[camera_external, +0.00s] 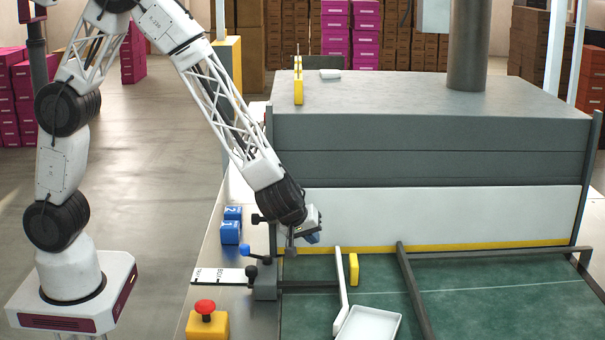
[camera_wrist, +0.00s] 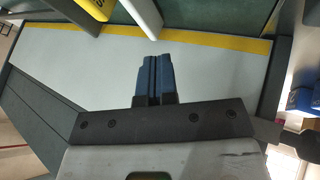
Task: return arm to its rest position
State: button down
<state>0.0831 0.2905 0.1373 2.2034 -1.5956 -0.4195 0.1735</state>
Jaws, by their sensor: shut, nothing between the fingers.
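My arm reaches from the base at the left, up and over, then down to the right to this spot. The gripper's tips are small and partly dark in the external view.
A white long-handled scoop (camera_external: 369,325) and a yellow block (camera_external: 353,269) lie on the green belt (camera_external: 470,300). Blue blocks (camera_external: 230,232) and a red-topped yellow button box (camera_external: 207,320) are left.

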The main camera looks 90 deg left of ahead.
jog(key=s+d+r+m+t+h, duration=0.1)
jog(key=s+d+r+m+h, duration=0.15)
jog(key=s+r, duration=0.35)
jog(key=s+d+r+m+h, duration=0.2)
jog(key=s+r+m, duration=0.15)
jog(key=r, duration=0.45)
jog(key=s+d+r+m+t+h, duration=0.1)
jog(key=s+d+r+m+h, duration=0.25)
jog(key=r, duration=0.35)
jog(key=s+a+r+m+g+y, duration=0.1)
jog(key=s+a+r+m, duration=0.1)
jog(key=s, duration=0.7)
jog(key=s+a+r+m+g+y, duration=0.1)
jog(key=s+a+m+g, duration=0.1)
jog(key=s, duration=0.8)
jog(key=s+a+r+m+g+y, duration=0.1)
jog(key=s+a+r+m+g, duration=0.1)
jog(key=s, duration=0.7)
jog(key=shift+s+a+r+m, duration=0.15)
jog(key=shift+s+r+m, duration=0.15)
jog(key=shift+m, duration=0.35)
jog(key=shift+w, duration=0.1)
